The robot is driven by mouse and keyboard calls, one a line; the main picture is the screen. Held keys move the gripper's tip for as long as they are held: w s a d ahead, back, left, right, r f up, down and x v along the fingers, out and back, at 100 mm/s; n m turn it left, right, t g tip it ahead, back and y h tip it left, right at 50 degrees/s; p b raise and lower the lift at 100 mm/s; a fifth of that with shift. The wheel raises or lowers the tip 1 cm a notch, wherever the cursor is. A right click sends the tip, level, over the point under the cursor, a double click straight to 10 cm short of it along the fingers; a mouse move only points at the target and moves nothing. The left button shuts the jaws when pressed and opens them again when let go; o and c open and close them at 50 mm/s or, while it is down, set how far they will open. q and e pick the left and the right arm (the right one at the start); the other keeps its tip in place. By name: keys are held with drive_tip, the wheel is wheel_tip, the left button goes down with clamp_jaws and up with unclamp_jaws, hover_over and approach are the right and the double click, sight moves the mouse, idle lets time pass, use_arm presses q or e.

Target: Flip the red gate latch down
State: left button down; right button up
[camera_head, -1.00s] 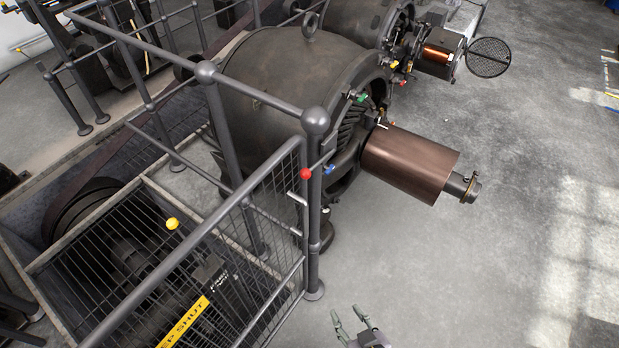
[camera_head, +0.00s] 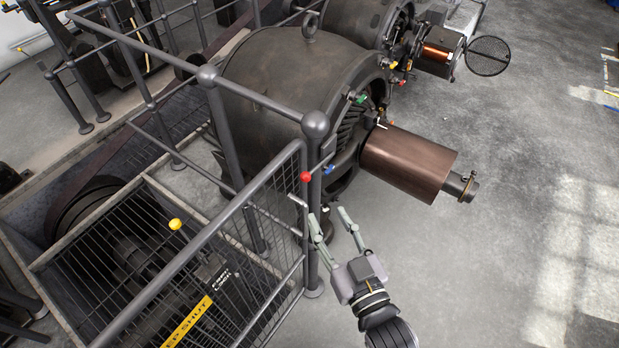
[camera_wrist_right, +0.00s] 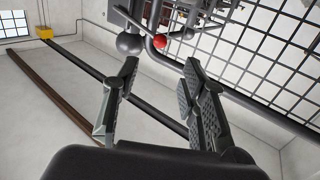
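The red gate latch knob (camera_head: 306,177) sits on the grey gate post, at the upper end of the mesh gate (camera_head: 232,212). A short dark lever runs from the knob toward the upper right. In the right wrist view the red knob (camera_wrist_right: 160,41) shows above and beyond my fingertips. My right gripper (camera_head: 331,215) is open and empty, below and slightly right of the knob, apart from it. Its fingers also show spread in the right wrist view (camera_wrist_right: 160,72). My left gripper is in no frame.
A round-topped railing post (camera_head: 315,124) stands at the gate's hinge or latch side. A dynamo with a copper-brown cylinder (camera_head: 408,163) is to the right.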

sight(308, 181)
drive_tip(key=p+x, duration=0.2)
drive_tip(key=x, duration=0.8)
drive_tip(key=shift+w+a, duration=0.1)
drive_tip(key=shift+w, duration=0.2)
drive_tip(key=shift+c, duration=0.5)
drive_tip(key=shift+s, duration=0.1)
clamp_jaws()
